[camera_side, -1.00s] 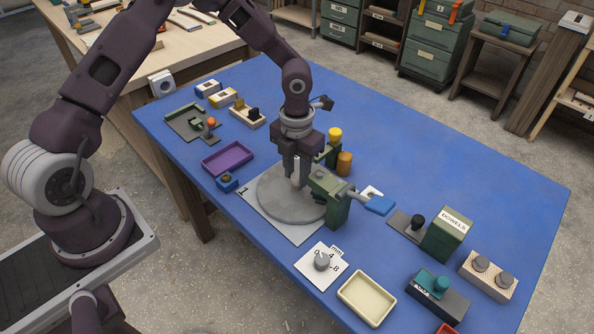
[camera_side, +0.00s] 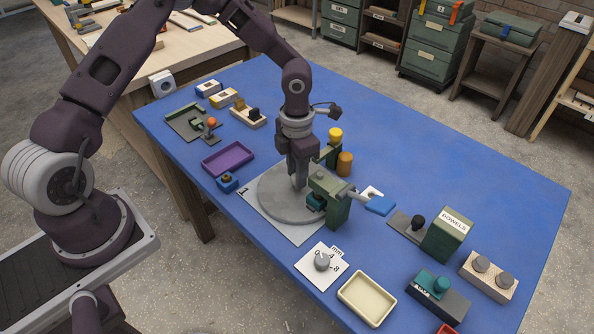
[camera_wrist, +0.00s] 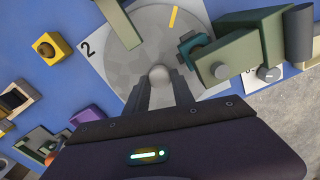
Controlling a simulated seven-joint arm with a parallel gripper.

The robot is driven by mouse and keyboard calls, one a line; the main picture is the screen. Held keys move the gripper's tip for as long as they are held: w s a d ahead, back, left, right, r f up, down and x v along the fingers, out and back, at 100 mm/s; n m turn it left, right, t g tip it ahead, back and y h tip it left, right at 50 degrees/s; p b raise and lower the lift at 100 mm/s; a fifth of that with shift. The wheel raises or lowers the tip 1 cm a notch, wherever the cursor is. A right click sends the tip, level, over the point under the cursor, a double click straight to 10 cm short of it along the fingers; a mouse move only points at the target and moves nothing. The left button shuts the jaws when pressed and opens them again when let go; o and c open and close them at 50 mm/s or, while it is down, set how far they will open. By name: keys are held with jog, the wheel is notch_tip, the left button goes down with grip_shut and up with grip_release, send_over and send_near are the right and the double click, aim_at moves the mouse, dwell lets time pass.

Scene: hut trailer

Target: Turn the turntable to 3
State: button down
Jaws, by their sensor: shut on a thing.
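The turntable (camera_side: 275,195) is a round grey disc on a pale square plate (camera_side: 290,232). The wrist view shows the disc (camera_wrist: 145,35) with a yellow mark (camera_wrist: 174,18) near its rim. A "1" (camera_side: 243,191) is on the plate in the side view, and a "2" (camera_wrist: 88,48) shows in the wrist view. I cannot see a "3". My gripper (camera_side: 299,185) points down over the disc. In the wrist view my gripper (camera_wrist: 160,90) is shut on a round grey knob (camera_wrist: 160,74) at the disc's middle.
A green clamp-like fixture (camera_side: 330,200) with a teal part (camera_side: 315,203) stands close right of my gripper. A green post with a yellow top (camera_side: 335,135) stands behind. A purple tray (camera_side: 228,158) lies left, a cream tray (camera_side: 366,298) in front.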

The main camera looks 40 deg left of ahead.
jog(key=shift+w, duration=0.1)
dwell(0.6)
jog(key=c, duration=1.3)
grip_release()
jog(key=shift+c, duration=0.2)
jog(key=shift+r, duration=0.1)
notch_tip(320, 180, up, 7)
jog(key=shift+f, duration=0.1)
